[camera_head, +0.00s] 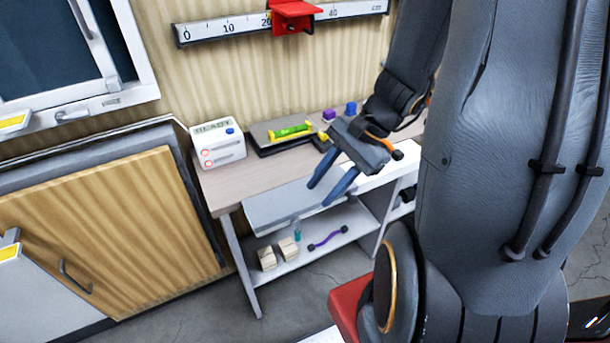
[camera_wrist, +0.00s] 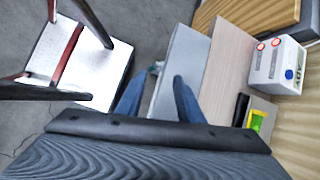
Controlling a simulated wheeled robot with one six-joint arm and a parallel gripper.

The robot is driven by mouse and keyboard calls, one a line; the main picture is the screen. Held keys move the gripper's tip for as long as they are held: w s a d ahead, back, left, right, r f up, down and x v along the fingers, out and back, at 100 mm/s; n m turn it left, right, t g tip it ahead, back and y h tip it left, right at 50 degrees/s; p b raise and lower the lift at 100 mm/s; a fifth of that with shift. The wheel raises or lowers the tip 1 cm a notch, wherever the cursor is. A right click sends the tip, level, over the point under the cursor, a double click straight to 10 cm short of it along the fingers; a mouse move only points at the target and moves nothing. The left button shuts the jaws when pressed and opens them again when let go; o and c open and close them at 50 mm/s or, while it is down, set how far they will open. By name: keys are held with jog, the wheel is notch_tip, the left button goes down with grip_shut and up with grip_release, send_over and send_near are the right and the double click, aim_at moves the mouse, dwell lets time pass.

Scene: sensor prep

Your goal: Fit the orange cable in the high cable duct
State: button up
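A short orange strip with a dark end (camera_head: 386,146), probably the orange cable, shows beside my wrist over the table's right part. My wrist hides the rest of it. My gripper (camera_head: 332,187) points down over this piece. Its two blue fingers are apart with nothing seen between them, also in the wrist view (camera_wrist: 157,100).
A purple cable (camera_head: 327,238), two wooden blocks (camera_head: 278,254) and a small teal item (camera_head: 297,232) are on the lower shelf. A white READY box (camera_head: 218,146) and a dark tray (camera_head: 262,136) with a green level (camera_head: 291,131) stand on the table (camera_head: 228,183).

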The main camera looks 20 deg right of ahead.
jog(key=a+r+n+h, duration=0.4)
jog(key=n+h, duration=0.2)
jog(key=n, duration=0.8)
jog(key=shift+w+a+n, duration=0.25)
jog(key=shift+w+n, duration=0.05)
jog(key=shift+w, duration=0.1)
jog(key=shift+d, duration=0.15)
